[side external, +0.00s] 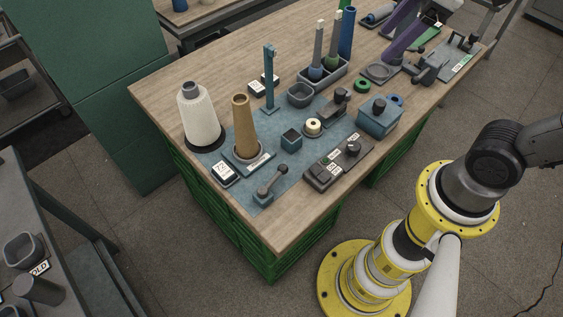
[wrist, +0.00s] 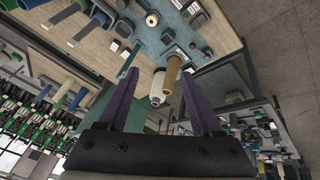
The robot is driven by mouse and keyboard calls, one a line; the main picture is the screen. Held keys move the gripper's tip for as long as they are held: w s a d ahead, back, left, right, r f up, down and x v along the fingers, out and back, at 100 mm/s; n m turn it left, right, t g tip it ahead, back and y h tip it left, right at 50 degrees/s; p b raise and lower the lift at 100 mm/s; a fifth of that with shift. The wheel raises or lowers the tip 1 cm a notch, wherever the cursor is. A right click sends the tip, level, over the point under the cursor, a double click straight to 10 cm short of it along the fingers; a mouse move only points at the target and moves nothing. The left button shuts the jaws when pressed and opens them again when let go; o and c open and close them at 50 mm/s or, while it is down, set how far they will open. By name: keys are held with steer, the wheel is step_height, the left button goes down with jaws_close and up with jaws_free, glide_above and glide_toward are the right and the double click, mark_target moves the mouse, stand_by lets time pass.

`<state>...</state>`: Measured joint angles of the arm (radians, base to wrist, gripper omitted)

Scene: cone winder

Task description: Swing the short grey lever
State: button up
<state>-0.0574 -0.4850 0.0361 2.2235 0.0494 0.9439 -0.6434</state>
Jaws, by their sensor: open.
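The short grey lever (side external: 270,186) stands on a small blue-grey base at the near corner of the blue mat. Its arm slants up to the right and ends in a round dark knob. My gripper (side external: 387,44) shows its purple fingers at the top right of the side view, far from the lever. In the wrist view my gripper (wrist: 158,76) has its two purple fingers wide apart with nothing held between them.
A brown cone (side external: 242,127) and a white yarn cone (side external: 200,118) stand left of the lever. A dark control box (side external: 338,165) is to its right and a small blue block (side external: 291,138) behind it. A tall blue post (side external: 269,78) rises farther back. Bare wood borders the mat's near edge.

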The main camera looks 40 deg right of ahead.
steer(key=w+a+f+n+g, duration=0.2)
steer(key=w+a+f+n, duration=0.15)
steer(key=w, duration=0.45)
steer(key=n+g, duration=0.5)
glide_above(282, 165)
steer(key=w, duration=0.3)
steer(key=w+d+f+x, duration=0.1)
steer(key=w+x, duration=0.2)
steer(key=x, duration=2.3)
steer(key=d+x, duration=0.1)
steer(key=x, duration=0.3)
steer(key=shift+s+f, duration=0.15)
steer(key=shift+c, duration=0.4)
jaws_close()
